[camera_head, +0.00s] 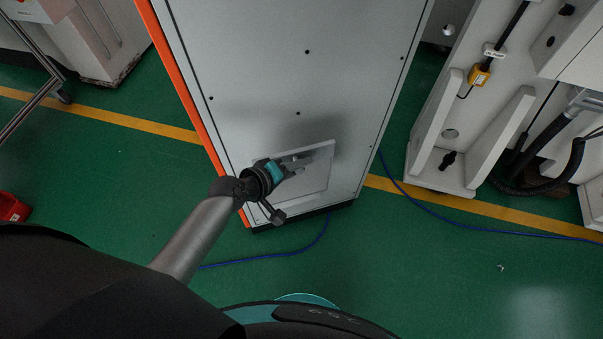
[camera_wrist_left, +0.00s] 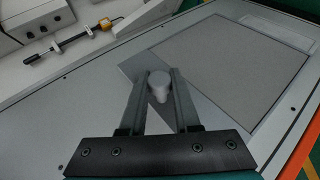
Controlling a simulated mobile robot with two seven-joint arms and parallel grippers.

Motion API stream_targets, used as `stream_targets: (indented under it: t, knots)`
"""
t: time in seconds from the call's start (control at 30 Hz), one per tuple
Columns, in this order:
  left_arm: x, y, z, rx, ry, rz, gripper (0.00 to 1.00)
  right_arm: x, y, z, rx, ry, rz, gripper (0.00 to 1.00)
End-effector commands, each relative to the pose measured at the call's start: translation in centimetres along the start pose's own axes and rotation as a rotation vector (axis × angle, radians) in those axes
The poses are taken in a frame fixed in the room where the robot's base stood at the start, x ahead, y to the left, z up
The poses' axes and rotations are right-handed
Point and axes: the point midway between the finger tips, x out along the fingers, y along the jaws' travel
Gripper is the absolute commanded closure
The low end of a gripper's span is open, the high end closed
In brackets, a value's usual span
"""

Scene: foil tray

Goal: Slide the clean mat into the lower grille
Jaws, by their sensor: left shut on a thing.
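My left gripper (camera_head: 296,163) is at the lower front of the grey cabinet. In the left wrist view the fingers (camera_wrist_left: 160,84) are shut on a small pale rounded knob (camera_wrist_left: 160,92). The knob stands in front of a flat light-grey panel (camera_head: 316,177) low on the cabinet. In the wrist view a large square, finely textured grey surface (camera_wrist_left: 235,68) lies within a paler border. I cannot tell whether this surface is the mat or the grille itself. No separate clean mat can be made out. My right gripper is not in view.
The tall grey cabinet (camera_head: 290,65) has an orange left edge (camera_head: 185,85). White machinery (camera_head: 470,120) with hoses stands to the right. A blue cable (camera_head: 440,215) runs over the green floor. The floor in front of the cabinet is mostly clear.

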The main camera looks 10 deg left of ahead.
Motion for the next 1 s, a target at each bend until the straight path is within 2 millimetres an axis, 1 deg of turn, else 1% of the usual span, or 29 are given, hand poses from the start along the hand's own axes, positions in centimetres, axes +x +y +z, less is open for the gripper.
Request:
stream_targets:
  t: [0.03,0.3,0.5,0.7,1.0]
  knots:
    - [0.3,-0.1,-0.5,0.001,0.002,0.001,1.00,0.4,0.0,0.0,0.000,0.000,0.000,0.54]
    - [1.1,0.0,-2.5,0.000,0.002,0.002,1.00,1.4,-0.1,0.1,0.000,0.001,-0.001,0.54]
    - [1.4,0.0,-3.5,0.000,0.002,0.001,1.00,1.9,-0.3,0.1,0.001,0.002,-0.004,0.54]
    - [1.6,0.0,-3.9,-0.001,0.001,0.000,1.00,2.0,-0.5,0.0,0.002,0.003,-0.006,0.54]
    - [1.6,0.0,-4.0,-0.001,0.000,0.001,1.00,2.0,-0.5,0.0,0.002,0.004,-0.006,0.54]
